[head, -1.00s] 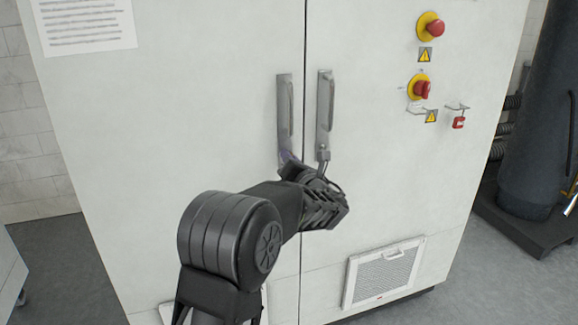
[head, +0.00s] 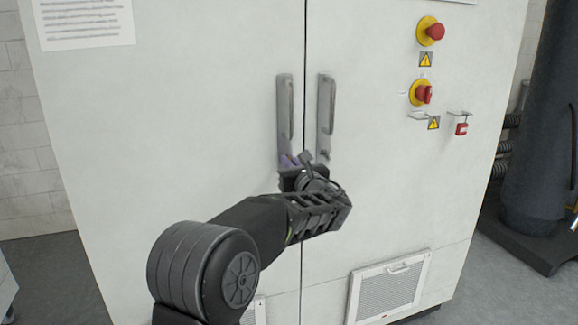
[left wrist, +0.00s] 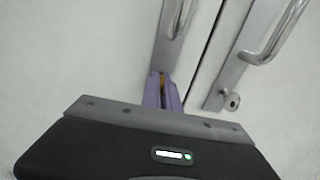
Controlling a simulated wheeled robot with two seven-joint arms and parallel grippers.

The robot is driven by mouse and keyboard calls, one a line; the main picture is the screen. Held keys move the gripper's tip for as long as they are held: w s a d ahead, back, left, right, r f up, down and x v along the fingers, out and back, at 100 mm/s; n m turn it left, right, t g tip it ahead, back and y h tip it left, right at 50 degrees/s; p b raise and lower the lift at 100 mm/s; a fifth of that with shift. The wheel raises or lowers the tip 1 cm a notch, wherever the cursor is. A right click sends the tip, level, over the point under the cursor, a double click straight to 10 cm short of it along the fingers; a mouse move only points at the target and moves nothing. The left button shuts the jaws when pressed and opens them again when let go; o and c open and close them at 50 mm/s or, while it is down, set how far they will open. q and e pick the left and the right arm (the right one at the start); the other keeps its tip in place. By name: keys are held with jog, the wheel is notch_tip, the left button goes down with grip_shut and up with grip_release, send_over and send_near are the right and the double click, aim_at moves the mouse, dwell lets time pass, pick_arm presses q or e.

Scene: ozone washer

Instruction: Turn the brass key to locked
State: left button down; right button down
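My left gripper (head: 291,160) is at the lower end of the left door handle (head: 285,118). In the left wrist view its purple fingers (left wrist: 163,94) are close together, with a small sliver of the brass key (left wrist: 162,80) between them. Most of the key is hidden by the fingers, so I cannot tell which way it is turned or how deep it sits. The handle's plate (left wrist: 168,42) runs down to the fingertips. My right gripper is in neither view.
The right door handle (head: 326,115) has a bare lock cylinder (left wrist: 232,101) at its lower end. Two red knobs on yellow discs (head: 430,31) and a red padlock (head: 461,128) are at the right. A vent (head: 390,287) is low on the right door.

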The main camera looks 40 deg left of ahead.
pick_arm(q)
jog(key=c, duration=1.6)
grip_release()
jog(key=v, duration=0.7)
jog(key=shift+s+d, duration=0.2)
jog(key=shift+d, duration=0.15)
